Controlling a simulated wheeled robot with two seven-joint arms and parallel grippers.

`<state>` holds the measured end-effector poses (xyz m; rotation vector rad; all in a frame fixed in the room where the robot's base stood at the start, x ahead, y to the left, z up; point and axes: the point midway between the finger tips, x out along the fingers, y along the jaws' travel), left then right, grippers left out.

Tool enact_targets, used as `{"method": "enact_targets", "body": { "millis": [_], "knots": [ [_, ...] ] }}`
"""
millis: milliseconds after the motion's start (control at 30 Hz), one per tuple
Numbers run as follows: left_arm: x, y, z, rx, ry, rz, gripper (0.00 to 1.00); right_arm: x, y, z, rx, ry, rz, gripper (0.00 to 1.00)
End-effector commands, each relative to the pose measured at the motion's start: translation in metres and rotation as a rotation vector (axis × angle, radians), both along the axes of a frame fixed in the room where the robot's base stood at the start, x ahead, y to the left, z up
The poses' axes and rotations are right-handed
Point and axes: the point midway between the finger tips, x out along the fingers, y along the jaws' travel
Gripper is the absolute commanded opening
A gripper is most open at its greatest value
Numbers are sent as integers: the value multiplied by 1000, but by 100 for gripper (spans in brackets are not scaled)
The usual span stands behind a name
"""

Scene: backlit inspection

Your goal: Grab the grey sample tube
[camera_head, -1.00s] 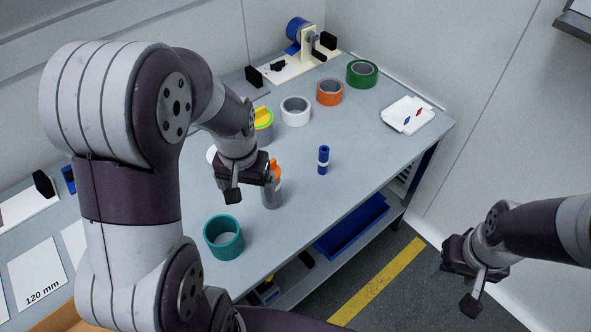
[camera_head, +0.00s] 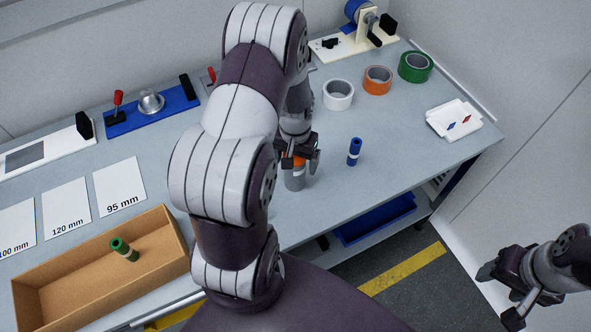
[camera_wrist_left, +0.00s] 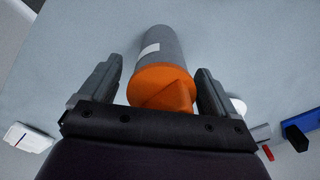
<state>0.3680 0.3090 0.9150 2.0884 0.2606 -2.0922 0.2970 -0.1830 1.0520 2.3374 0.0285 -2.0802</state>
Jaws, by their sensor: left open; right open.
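The grey sample tube (camera_head: 295,182) stands on the table with an orange top, partly hidden in the head view by my left gripper (camera_head: 301,159). In the left wrist view the tube (camera_wrist_left: 158,48), with a white label and orange cap (camera_wrist_left: 160,84), lies between the two fingers of my left gripper (camera_wrist_left: 160,72). A gap shows on each side, so the gripper is open and not closed on it. My right gripper (camera_head: 497,293) is open and empty at the lower right, off the table.
A blue tube (camera_head: 354,151) stands right of the grey one. White (camera_head: 338,95), orange (camera_head: 377,80) and green (camera_head: 415,67) tape rolls and a white tray (camera_head: 454,131) stand further back. A cardboard box (camera_head: 60,291) holding a green tube (camera_head: 124,249) is at lower left.

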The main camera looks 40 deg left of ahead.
Motion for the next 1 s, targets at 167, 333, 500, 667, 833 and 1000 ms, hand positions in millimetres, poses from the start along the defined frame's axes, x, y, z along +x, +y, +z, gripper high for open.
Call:
{"method": "enact_targets", "body": {
  "millis": [167,333,500,667,833,1000],
  "knots": [
    [0,0,0,0,-1,0,87,0,0,0,0,0,0,59],
    [0,0,0,0,0,0,32,0,0,0,0,0,0,59],
    [0,0,0,0,-1,0,15,0,0,0,0,0,0,59],
    [0,0,0,0,-1,0,15,0,0,0,0,0,0,59],
    [1,0,7,0,-2,0,15,0,0,-2,0,0,0,59],
    [2,0,33,2,-6,0,15,0,0,-6,0,0,0,59]
  ]
}}
